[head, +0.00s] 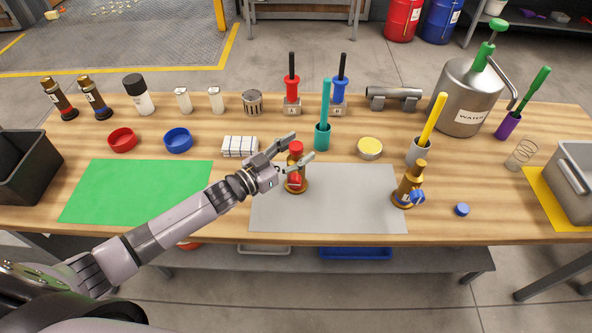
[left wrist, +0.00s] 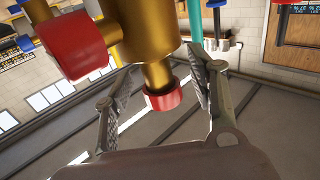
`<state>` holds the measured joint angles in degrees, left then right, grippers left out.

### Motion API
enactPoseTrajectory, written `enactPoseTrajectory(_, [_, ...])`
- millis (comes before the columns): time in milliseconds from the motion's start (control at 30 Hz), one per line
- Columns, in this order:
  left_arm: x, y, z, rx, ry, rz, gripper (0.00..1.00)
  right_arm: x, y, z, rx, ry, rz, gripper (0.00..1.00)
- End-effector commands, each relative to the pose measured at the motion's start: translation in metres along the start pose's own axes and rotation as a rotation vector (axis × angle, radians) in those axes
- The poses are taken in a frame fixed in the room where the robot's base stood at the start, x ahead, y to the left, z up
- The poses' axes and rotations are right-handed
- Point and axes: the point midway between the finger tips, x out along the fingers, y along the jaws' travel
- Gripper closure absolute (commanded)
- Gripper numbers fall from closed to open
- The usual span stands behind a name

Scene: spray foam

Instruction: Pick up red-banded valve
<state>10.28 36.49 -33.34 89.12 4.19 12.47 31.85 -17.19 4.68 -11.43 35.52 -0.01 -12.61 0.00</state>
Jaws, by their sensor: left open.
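The brass valve with a red cap and red knob (head: 296,179) stands upright on the grey mat (head: 350,215). It fills the upper middle of the left wrist view (left wrist: 155,50), with red ends on its side stubs. My left gripper (head: 301,147) is open at the upper part of this valve. In the left wrist view its fingers (left wrist: 160,72) stand on either side of the lower brass stub, with visible gaps. A similar brass valve with a blue knob (head: 408,187) stands at the mat's right edge. My right gripper is not in view.
A white striped block (head: 240,147) lies left of my gripper. A teal tool in a cup (head: 323,135) stands behind the valve. A yellow tin (head: 369,148) and a blue cap (head: 462,209) lie to the right. The green mat (head: 140,190) is clear.

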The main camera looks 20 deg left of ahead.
Motion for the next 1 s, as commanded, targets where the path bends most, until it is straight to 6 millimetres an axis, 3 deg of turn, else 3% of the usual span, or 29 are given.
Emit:
enactPoseTrajectory(800, [-0.0004, -0.0002, -0.0003, 0.0, 0.001, 0.0, 1.0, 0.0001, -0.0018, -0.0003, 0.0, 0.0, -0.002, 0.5])
enactPoseTrajectory(1000, [-0.0004, -0.0002, -0.0003, 0.0, 0.001, 0.0, 1.0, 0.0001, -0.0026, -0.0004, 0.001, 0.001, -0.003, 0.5])
